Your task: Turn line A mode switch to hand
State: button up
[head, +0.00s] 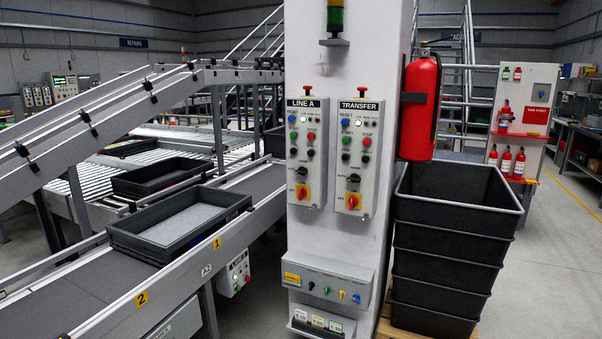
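The LINE A control box (307,153) is a light grey panel on the front of the white column, left of a similar TRANSFER box (358,158). Low on the LINE A box is a black selector knob (302,171), which looks like the mode switch; its marks are too small to read, so I cannot tell its position. Blue, green, red and black buttons sit higher up, and a red mushroom button (307,89) stands on top. My gripper is not in view.
A red fire extinguisher (421,107) hangs on the column's right side above stacked black crates (455,240). A lower grey box (327,282) with small coloured knobs juts from the column. A conveyor (80,285) with a black tray (180,222) runs at left.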

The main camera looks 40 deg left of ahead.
aim_at(302, 171)
jog(key=u, duration=0.05)
jog(key=i, duration=1.7)
jog(key=z, duration=0.7)
jog(key=k, duration=0.1)
jog(key=u, duration=2.15)
jog(key=k, duration=0.2)
jog(key=u, duration=2.1)
